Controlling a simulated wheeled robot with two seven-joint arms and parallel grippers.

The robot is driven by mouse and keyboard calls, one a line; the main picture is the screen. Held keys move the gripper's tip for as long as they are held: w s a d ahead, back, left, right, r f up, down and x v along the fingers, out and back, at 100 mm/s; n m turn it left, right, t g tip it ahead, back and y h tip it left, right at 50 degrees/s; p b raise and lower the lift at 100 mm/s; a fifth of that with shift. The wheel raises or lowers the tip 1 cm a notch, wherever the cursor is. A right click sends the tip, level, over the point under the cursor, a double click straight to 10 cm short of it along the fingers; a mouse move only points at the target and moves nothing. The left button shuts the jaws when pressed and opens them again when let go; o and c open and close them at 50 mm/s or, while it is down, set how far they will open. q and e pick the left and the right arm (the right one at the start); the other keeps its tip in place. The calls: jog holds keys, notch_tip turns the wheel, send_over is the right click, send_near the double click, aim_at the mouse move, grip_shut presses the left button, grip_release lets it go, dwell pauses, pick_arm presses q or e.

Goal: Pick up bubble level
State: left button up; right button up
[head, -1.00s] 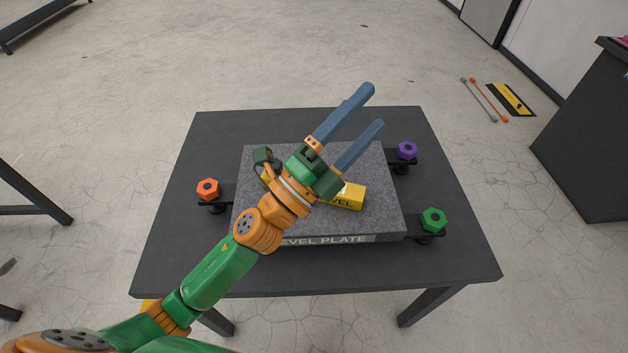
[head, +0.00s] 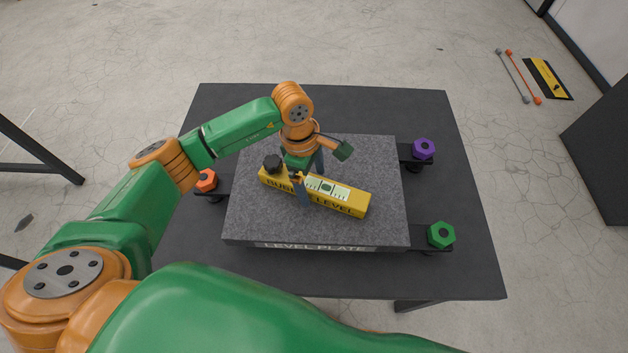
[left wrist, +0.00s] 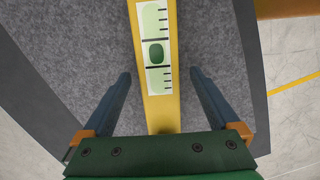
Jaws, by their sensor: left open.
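The yellow bubble level (head: 345,199) lies slantwise on the grey granite level plate (head: 260,218), its green vial facing up. In the left wrist view the bubble level (left wrist: 152,105) runs lengthwise between the blue fingers. My left gripper (head: 307,190) points down over the level's left-middle part, one finger in front of it and one behind. The left wrist view shows my left gripper (left wrist: 158,85) open, with gaps on both sides of the level. Whether the fingertips touch the plate is unclear. My right gripper is in neither view.
The plate stands on a dark table (head: 450,270). An orange knob (head: 206,181), a purple knob (head: 424,148) and a green knob (head: 441,235) stick out around the plate. The table's front right is clear.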

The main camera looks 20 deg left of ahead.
pick_arm(q)
jog(key=shift+w+f, duration=0.15)
jog(key=shift+f, duration=0.2)
jog(key=shift+r, duration=0.1)
jog(key=c, duration=0.8)
grip_shut()
